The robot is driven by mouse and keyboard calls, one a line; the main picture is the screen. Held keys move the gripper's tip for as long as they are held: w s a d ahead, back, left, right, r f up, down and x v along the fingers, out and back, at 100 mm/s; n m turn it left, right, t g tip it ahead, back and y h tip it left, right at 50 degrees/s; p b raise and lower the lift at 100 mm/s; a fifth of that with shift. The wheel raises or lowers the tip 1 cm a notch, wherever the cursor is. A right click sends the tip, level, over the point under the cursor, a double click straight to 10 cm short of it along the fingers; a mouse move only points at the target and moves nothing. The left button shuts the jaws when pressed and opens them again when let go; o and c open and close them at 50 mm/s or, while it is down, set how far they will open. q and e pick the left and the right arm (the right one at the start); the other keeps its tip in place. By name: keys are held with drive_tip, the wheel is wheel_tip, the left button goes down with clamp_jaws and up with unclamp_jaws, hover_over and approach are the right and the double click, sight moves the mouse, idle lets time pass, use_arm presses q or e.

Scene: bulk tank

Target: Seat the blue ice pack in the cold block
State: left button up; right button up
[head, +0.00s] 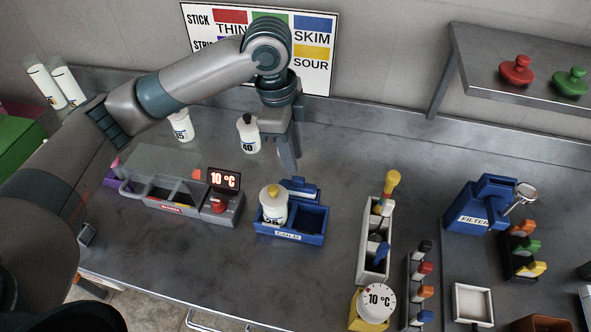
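The cold block (290,238) is a blue tray with a white front label, standing on the steel counter near the middle. A white bottle with a yellow cap (273,204) stands in its left compartment; its right compartment looks empty. The blue ice pack (299,186) shows as a blue piece at the block's back edge. I cannot tell whether it is in the block or behind it. My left gripper (289,166) points down just above and behind the blue piece. Its fingers overlap in this view, so their gap and any contact are hidden. My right gripper is not in view.
White bottles (247,134) stand behind. A pale tool holder (375,245) and dial (375,302) stand to the right, then a blue filter box (482,205). A wall shelf (520,75) overhangs the back right.

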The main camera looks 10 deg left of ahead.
use_arm(q)
drive_tip(key=r, duration=0.3)
drive_tip(key=shift+a, duration=0.2)
drive_tip(key=shift+s, duration=0.1)
idle(0.6)
